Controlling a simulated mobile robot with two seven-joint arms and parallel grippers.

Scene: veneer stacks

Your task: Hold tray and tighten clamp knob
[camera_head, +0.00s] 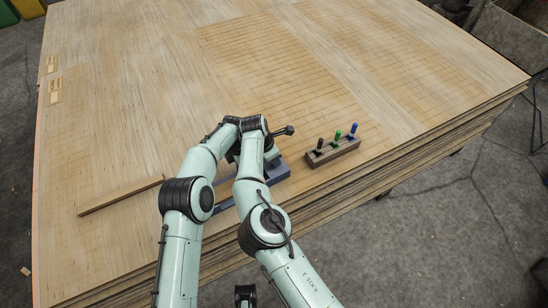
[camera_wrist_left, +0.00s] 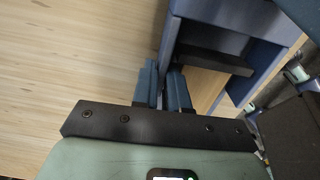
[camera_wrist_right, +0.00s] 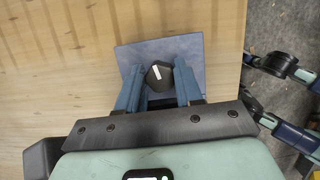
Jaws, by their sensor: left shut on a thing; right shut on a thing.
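The blue-grey tray (camera_head: 279,174) lies near the front edge of the veneer stack, partly hidden behind my arms in the head view. In the left wrist view my left gripper (camera_wrist_left: 163,68) is shut on the tray's wall, and the tray (camera_wrist_left: 215,12) extends to the upper right. In the right wrist view the dark, many-sided clamp knob (camera_wrist_right: 158,78) with a white mark sits between the fingers of my right gripper (camera_wrist_right: 158,74), which is shut on it. A flat blue-grey surface (camera_wrist_right: 190,48) shows beneath the knob. Both gripper tips are hidden in the head view.
A wooden block (camera_head: 333,152) holding black, green and blue upright tools stands right of the tray. A wooden strip (camera_head: 120,195) lies to the left. Small pieces (camera_head: 55,90) lie at the far left edge. The veneer stack (camera_head: 300,60) is mostly clear behind.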

